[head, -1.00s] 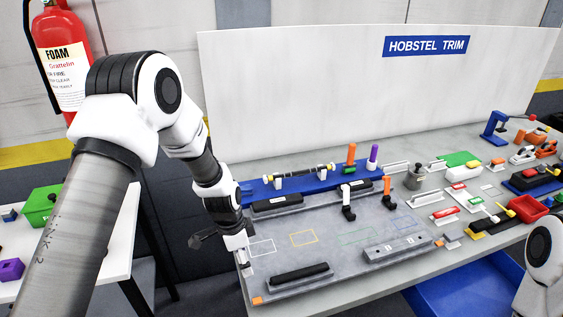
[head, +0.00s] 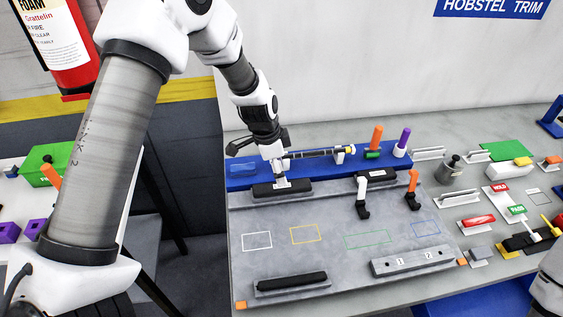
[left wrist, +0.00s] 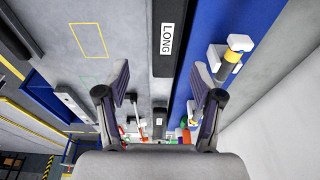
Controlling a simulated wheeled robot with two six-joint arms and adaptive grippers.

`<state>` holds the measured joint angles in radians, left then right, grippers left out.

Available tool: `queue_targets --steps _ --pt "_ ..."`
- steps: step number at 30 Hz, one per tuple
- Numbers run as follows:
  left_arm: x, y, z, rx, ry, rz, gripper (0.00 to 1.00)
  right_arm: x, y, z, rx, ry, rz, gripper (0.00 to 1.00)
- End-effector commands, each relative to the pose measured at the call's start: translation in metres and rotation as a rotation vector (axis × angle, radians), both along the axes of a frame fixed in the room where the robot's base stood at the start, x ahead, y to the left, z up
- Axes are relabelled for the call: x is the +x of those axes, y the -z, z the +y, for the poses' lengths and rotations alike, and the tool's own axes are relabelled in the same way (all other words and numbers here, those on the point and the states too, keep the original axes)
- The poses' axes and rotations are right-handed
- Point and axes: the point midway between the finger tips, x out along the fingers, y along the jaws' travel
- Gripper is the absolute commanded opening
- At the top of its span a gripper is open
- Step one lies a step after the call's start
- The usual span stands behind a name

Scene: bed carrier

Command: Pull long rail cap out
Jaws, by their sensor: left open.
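The long rail cap is a black bar with a white LONG label (left wrist: 166,38) in the left wrist view. In the head view a black bar (head: 300,186) at the back left of the grey board (head: 330,212) appears to be this one. In the left wrist view the gripper (left wrist: 160,90) is open, with one finger toward each side of the bar's line. Whether the fingers touch it cannot be told. My right gripper is not in view.
A second labelled black bar (head: 376,175) sits to the right. A blue strip (head: 243,174) behind carries a rod with yellow ends (head: 318,153). Black clamps with white (head: 362,198) and orange (head: 412,190) handles stand nearby. Another black bar (head: 291,281) lies in front.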

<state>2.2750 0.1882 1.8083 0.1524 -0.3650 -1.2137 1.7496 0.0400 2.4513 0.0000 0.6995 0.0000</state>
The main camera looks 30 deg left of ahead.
Motion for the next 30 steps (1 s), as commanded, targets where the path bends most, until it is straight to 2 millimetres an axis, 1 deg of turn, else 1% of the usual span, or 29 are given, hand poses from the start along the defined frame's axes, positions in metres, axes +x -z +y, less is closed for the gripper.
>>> queue_targets --steps 1,8,12,17,25,26,27,29,30 --pt "0.0 0.011 0.0 0.001 0.0 0.001 0.67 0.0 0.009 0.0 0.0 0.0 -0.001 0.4" --pt "0.0 0.039 0.0 0.001 0.0 0.002 0.67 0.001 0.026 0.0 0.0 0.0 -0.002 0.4" --pt "0.001 0.057 0.0 0.001 0.0 0.001 0.67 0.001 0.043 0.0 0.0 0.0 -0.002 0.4" --pt "0.001 0.065 0.0 0.0 0.0 0.0 0.67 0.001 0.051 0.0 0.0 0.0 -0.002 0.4" --pt "0.001 0.064 0.0 0.0 0.001 0.001 0.67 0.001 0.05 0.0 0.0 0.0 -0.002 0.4" --pt "0.001 0.064 0.0 0.0 0.001 0.0 0.63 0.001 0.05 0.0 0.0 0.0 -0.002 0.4" --pt "0.001 0.064 0.0 0.0 0.001 0.001 0.49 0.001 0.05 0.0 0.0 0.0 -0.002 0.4" --pt "0.001 0.064 0.0 0.0 0.001 0.001 0.28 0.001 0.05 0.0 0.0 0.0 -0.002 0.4" --pt "0.001 0.064 0.0 0.0 0.001 0.001 0.14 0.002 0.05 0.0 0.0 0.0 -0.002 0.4"
